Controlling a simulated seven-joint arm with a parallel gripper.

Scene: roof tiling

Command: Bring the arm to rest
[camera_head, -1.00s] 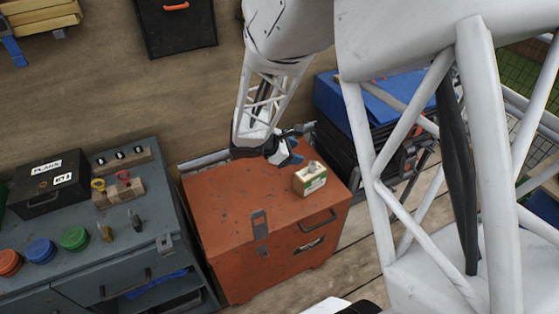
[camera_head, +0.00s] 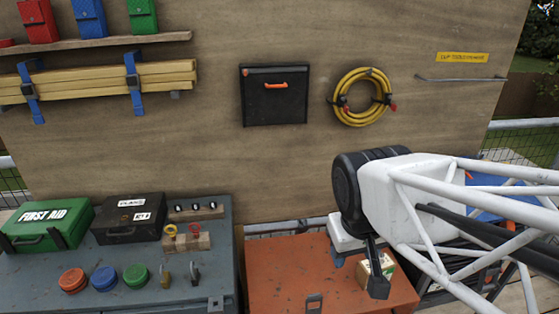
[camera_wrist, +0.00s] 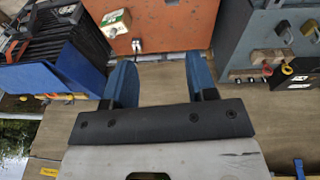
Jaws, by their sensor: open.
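My gripper shows in the wrist view (camera_wrist: 161,80) with its two blue fingers apart and nothing between them. Past the fingers are bare wooden boards and part of the orange chest. In the head view my white lattice arm reaches in from the right, folded above the orange chest (camera_head: 275,262). The gripper is largely hidden there behind my arm's own dark end parts. A small cream and green box (camera_wrist: 116,21) sits on the chest, apart from the fingers in the wrist view. It is partly covered by my arm in the head view (camera_head: 388,266).
A grey cabinet (camera_head: 120,285) stands left of the chest with a green first aid case (camera_head: 48,224), a black box (camera_head: 128,218) and coloured lids. A black wall box (camera_head: 273,105) and a yellow hose coil (camera_head: 361,72) hang behind. Blue-topped black crates (camera_wrist: 55,62) stand beside the chest.

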